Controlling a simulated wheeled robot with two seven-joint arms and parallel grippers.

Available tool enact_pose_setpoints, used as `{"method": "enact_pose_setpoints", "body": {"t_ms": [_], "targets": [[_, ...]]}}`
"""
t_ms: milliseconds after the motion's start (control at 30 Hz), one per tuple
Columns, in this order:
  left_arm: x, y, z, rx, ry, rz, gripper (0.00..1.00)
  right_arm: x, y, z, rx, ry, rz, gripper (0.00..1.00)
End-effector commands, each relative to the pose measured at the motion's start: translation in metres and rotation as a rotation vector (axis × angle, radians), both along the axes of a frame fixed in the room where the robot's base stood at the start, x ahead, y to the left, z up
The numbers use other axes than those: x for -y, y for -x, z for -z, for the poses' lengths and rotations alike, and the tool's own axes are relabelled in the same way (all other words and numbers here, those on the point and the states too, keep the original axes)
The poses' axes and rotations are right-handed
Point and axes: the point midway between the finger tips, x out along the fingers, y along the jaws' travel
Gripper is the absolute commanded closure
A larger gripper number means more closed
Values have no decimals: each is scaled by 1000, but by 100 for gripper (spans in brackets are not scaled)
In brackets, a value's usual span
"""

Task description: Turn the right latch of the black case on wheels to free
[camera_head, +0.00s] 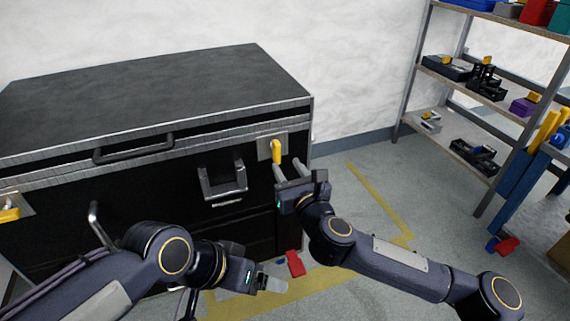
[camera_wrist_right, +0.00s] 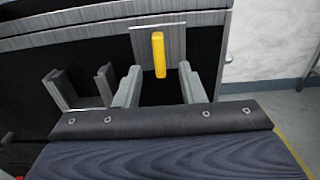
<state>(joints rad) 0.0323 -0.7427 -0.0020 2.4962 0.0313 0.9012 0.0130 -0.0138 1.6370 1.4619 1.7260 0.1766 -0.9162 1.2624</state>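The black case (camera_head: 150,85) with metal edging stands at the left of the head view. Its right latch (camera_head: 276,151) is a yellow handle on a grey metal plate, hanging about upright. The latch also shows in the right wrist view (camera_wrist_right: 158,55). My right gripper (camera_head: 289,170) is open at the case's front right corner, just below the latch. In the right wrist view its fingers (camera_wrist_right: 158,85) stand apart, one on each side of the handle's lower end, with gaps visible. My left gripper (camera_head: 270,284) is low in front of the case; its finger opening is unclear.
A left yellow latch (camera_head: 8,215), a lid handle (camera_head: 133,148) and a grey bracket (camera_head: 222,180) are on the case front. A red object (camera_head: 295,263) is near my left gripper. A shelf rack (camera_head: 480,85) stands at right. Floor with yellow lines is free between.

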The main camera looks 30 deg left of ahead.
Motion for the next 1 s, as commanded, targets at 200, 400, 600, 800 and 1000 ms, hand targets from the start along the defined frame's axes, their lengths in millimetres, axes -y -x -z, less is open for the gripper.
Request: {"method": "enact_pose_setpoints", "body": {"t_ms": [200,400,600,800,1000], "targets": [[0,0,11,0,0,0,21,-28,-23,2,3,1,-1,64],[0,0,15,0,0,0,21,-45,-37,0,4,2,-2,64],[0,0,15,0,0,0,21,-48,-40,-1,6,2,-3,64],[0,0,15,0,0,0,21,-48,-40,-1,6,2,-3,72],[0,0,15,0,0,0,21,-48,-40,-1,6,2,-3,98]]}}
